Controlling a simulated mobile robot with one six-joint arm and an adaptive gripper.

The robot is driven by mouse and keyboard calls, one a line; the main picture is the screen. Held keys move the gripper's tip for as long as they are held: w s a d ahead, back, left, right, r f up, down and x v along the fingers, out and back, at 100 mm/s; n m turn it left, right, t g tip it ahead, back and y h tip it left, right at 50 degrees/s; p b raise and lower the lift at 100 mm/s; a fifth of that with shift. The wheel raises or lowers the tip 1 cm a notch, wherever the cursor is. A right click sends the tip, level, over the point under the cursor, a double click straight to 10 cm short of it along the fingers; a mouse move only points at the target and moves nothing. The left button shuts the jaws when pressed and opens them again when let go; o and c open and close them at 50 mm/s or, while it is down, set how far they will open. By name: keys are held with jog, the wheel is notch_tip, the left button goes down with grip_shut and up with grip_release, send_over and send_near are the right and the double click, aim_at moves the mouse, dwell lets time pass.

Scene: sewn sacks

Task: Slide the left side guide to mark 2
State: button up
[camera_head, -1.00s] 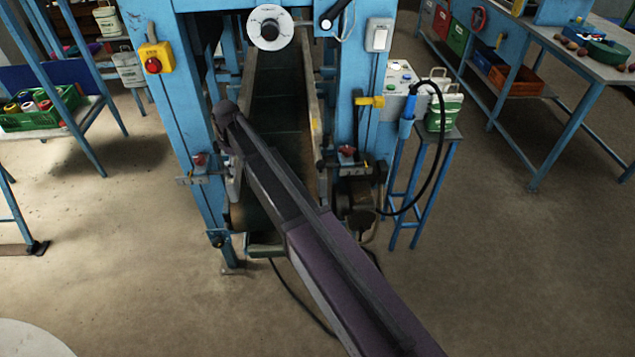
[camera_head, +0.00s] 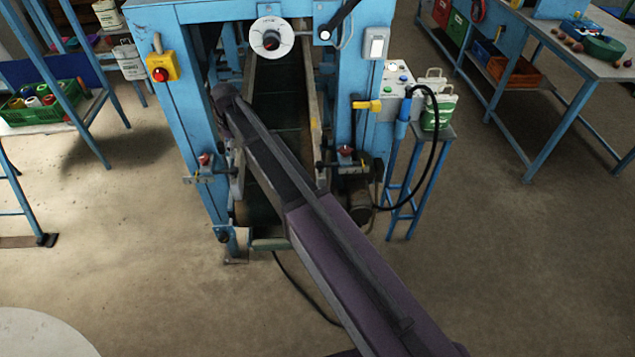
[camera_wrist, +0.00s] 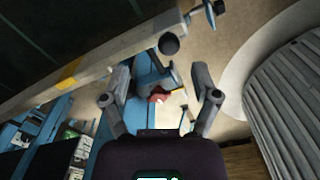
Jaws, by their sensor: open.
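The left side guide (camera_head: 248,75) is a rail along the left edge of the dark conveyor belt (camera_head: 283,75) in the blue machine. A red clamp knob (camera_head: 204,159) sits on a rod at the left post. In the wrist view, my gripper (camera_wrist: 160,98) is open, with one finger on each side of a red knob (camera_wrist: 158,97) that appears beyond the fingertips. I cannot tell how far off the knob is. A rail (camera_wrist: 100,62) with a yellow patch crosses above the fingers. In the head view my arm hides the gripper. No numbered marks are readable.
A right-hand red knob (camera_head: 345,150) sits by the opposite rail (camera_head: 312,110). A yellow switch box (camera_head: 162,67) is on the left post. A stool (camera_head: 415,160) with a control box and cable stands to the right. The floor in front is mostly clear.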

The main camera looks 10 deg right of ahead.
jog(key=shift+r+p, duration=1.75)
jog(key=shift+r, duration=0.35)
jog(key=s+d+f+m+b, duration=0.4)
jog(key=s+d, duration=0.3)
jog(key=d, duration=0.4)
jog(key=s+d+f+m+b, duration=0.5)
jog(key=s+d, duration=0.3)
jog(key=d, duration=0.3)
jog(key=shift+s+d+f+b, duration=0.3)
jog(key=shift+d+f+b, duration=0.05)
jog(key=shift+f+b, duration=0.2)
jog(key=s+d+m, duration=0.3)
jog(key=s+d, duration=0.3)
jog(key=s, duration=0.2)
jog(key=shift+m, duration=0.3)
jog(key=shift+c, duration=1.4)
